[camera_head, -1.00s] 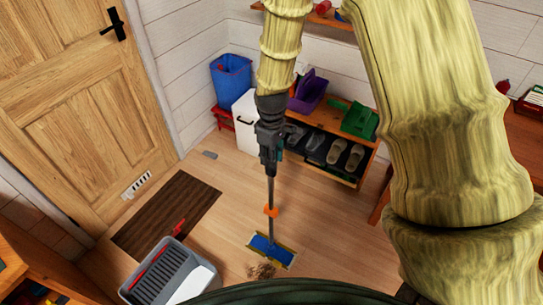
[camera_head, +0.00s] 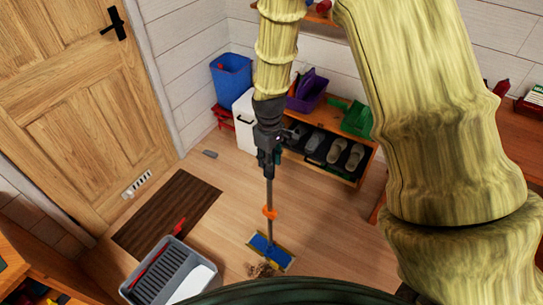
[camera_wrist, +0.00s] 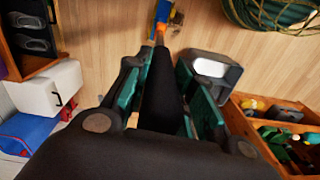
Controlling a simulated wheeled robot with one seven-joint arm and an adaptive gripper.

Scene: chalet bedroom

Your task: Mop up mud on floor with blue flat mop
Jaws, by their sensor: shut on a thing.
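My gripper (camera_head: 268,150) is shut on the upright handle of the blue flat mop (camera_head: 269,190). An orange collar sits low on the handle. The mop's blue head (camera_head: 268,248), with a yellowish edge, lies flat on the floor. A small patch of brown mud (camera_head: 263,270) is on the floor at the near edge of the head, touching or partly under it.
A grey bucket with a wringer (camera_head: 165,275) stands left of the mop. A dark brown mat (camera_head: 170,215) lies by the door (camera_head: 75,110). A shoe bench (camera_head: 370,155) and a white bin (camera_head: 245,122) stand behind. Floor right of the mop is clear.

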